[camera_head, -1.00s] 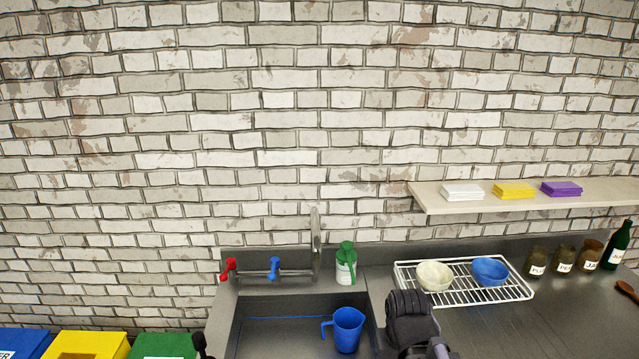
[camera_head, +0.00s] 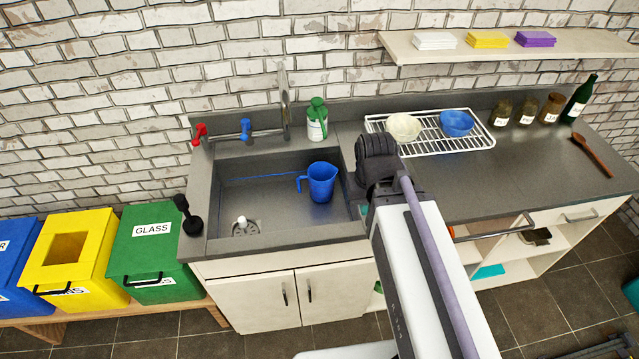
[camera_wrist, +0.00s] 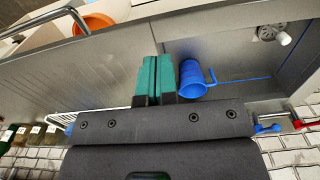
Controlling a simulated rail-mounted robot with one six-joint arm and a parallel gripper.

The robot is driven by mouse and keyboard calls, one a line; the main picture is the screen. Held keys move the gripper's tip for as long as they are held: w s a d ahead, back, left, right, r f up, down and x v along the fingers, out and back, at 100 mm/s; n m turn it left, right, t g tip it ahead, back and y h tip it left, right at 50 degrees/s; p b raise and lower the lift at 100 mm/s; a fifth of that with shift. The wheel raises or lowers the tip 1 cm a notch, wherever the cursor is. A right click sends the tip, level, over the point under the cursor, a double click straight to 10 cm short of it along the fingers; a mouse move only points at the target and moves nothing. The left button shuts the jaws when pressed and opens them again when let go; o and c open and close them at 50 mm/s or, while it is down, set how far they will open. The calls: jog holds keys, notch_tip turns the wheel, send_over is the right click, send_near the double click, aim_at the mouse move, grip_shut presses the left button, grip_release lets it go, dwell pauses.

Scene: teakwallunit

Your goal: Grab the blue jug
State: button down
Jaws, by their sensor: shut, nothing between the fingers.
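The blue jug (camera_head: 322,182) stands upright in the right part of the sink (camera_head: 262,208), with its handle toward the left. It also shows in the wrist view (camera_wrist: 191,82), just right of my gripper's fingers. My gripper (camera_wrist: 155,62) has two teal fingers pressed together with nothing between them. In the head view a small teal part of my gripper (camera_head: 363,209) shows at the sink's right edge, to the right of the jug; my arm hides the rest. The jug and fingers look apart in the head view.
A green-capped bottle (camera_head: 317,122) and red and blue taps (camera_head: 245,129) stand behind the sink. A wire rack (camera_head: 430,137) with two bowls is on the counter right. A black plunger-like tool (camera_head: 190,220) stands at the sink's left. The front right counter is clear.

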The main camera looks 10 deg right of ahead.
jog(key=c, duration=1.9)
grip_release()
jog(key=o, duration=0.7)
jog(key=shift+f, duration=0.1)
